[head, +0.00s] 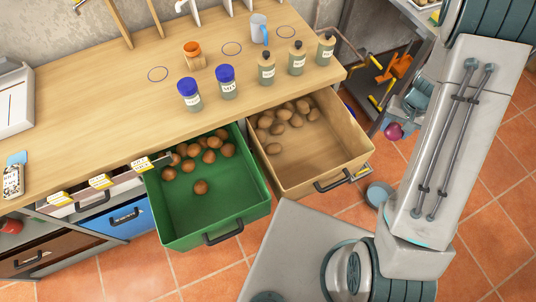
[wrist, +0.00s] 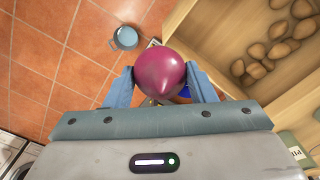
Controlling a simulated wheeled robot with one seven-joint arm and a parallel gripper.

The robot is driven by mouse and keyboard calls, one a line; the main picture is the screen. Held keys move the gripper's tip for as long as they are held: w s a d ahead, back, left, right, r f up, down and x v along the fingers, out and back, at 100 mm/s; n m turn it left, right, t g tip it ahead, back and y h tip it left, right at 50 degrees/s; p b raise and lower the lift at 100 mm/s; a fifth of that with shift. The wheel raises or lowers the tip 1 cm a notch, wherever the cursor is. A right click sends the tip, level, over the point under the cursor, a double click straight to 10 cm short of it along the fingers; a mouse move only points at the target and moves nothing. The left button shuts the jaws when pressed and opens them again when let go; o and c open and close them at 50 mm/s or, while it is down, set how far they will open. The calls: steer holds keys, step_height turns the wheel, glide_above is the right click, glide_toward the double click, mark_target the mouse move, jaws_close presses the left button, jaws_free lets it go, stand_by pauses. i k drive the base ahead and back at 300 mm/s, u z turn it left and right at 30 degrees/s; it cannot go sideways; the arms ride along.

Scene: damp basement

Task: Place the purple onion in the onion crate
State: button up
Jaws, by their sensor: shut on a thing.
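The purple onion (head: 393,131) is held off to the right of the open drawers, above the floor. My gripper (head: 401,124) is shut on it; in the wrist view the onion (wrist: 160,70) sits between the two blue fingers. A green pulled-out crate (head: 222,229) holds several round brown onion-like things (head: 201,187). To its right, a pulled-out wooden crate (head: 318,173) holds several brown potato-like things (head: 275,128). Its near part shows at the right of the wrist view (wrist: 213,47). I cannot read any label naming the onion crate.
Closed drawers (head: 115,217) lie left of the green crate. A blue-grey pot (wrist: 126,38) stands on the tiled floor.

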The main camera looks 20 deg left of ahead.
mark_target(216, 202)
steer(key=k, duration=0.35)
steer(key=u, duration=1.15)
steer(key=i, duration=0.5)
steer(key=u, duration=0.05)
